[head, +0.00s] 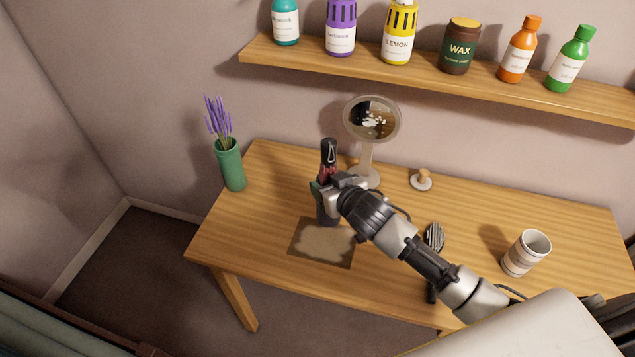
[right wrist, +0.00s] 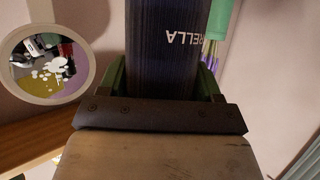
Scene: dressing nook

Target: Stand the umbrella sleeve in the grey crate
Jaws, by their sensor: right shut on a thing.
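The umbrella sleeve (right wrist: 165,62) is dark navy with white lettering that reads "RELLA" upside down in the right wrist view. In the head view a dark red and black umbrella top (head: 328,158) sticks up out of it, and the sleeve looks upright above the table. My right gripper (head: 326,188) is shut around the sleeve, with a green finger on each side of it in the right wrist view (right wrist: 165,85). Whether the sleeve's foot touches the table or mat is hard to tell. The grey crate is not visible in either view. My left gripper is not in view.
A brown mat (head: 322,252) lies at the table's (head: 215,235) front left. A round mirror (head: 372,120), a green vase (head: 231,165), a ring holder (head: 421,180), a brush (head: 434,238) and a striped cup (head: 526,252) stand or lie around. A wall shelf (head: 440,82) holds several bottles.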

